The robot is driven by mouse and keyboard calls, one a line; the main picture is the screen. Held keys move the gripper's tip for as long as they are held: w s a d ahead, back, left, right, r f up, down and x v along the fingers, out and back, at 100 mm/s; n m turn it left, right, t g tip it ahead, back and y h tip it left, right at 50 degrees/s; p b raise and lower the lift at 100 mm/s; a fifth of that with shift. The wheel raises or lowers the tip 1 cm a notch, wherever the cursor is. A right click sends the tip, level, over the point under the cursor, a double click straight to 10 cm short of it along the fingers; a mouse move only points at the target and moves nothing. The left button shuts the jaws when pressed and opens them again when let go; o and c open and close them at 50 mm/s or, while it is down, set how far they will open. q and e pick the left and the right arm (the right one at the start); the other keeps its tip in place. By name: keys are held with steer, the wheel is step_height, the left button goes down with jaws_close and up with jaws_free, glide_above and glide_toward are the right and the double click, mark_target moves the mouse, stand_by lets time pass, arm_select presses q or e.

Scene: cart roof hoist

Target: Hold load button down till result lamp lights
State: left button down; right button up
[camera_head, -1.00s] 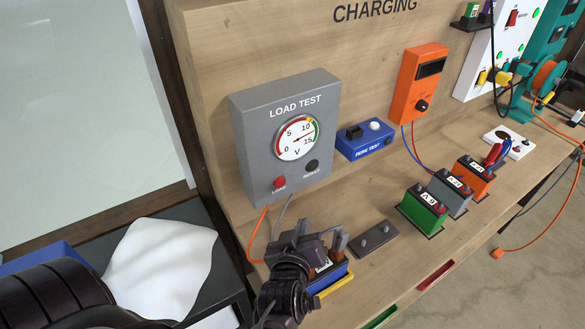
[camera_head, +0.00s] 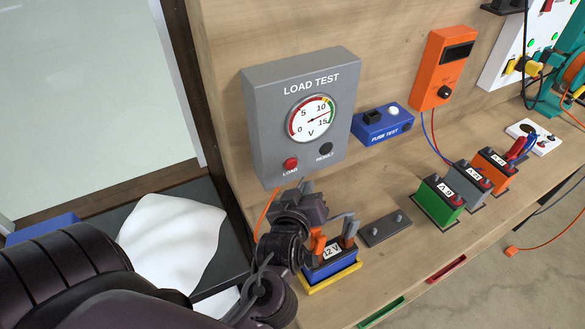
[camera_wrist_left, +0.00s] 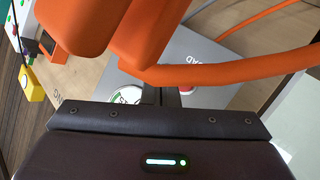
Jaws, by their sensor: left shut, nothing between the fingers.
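The grey load test box (camera_head: 262,110) stands against the wooden back panel. Its red load button (camera_head: 290,164) is on the lower left of the front, and the result lamp (camera_head: 326,149) beside it is dark. The gauge (camera_head: 312,117) needle points between 10 and 15. My left gripper (camera_head: 306,187) is shut and empty, below and in front of the load button, apart from it. In the left wrist view the dark fingers (camera_wrist_left: 165,96) show behind a large orange clip (camera_wrist_left: 150,35), with the box face partly hidden. My right gripper is not in view.
A blue fuse tester (camera_head: 383,127) is right of the box. Several other batteries stand farther right.

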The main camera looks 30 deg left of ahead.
mark_target(291, 164)
arm_select(q)
steer(key=shift+w+a+b, duration=0.2)
steer(key=shift+w+a, duration=0.35)
steer(key=shift+a, duration=0.4)
steer(key=shift+w+a+b, duration=0.2)
steer(key=shift+w+a, duration=0.3)
steer(key=shift+a, duration=0.4)
stand_by(0.6)
steer(key=shift+w+a, duration=0.2)
steer(key=shift+a, duration=0.15)
steer(key=shift+w+a, duration=0.2)
steer(key=shift+a, duration=0.15)
stand_by(4.8)
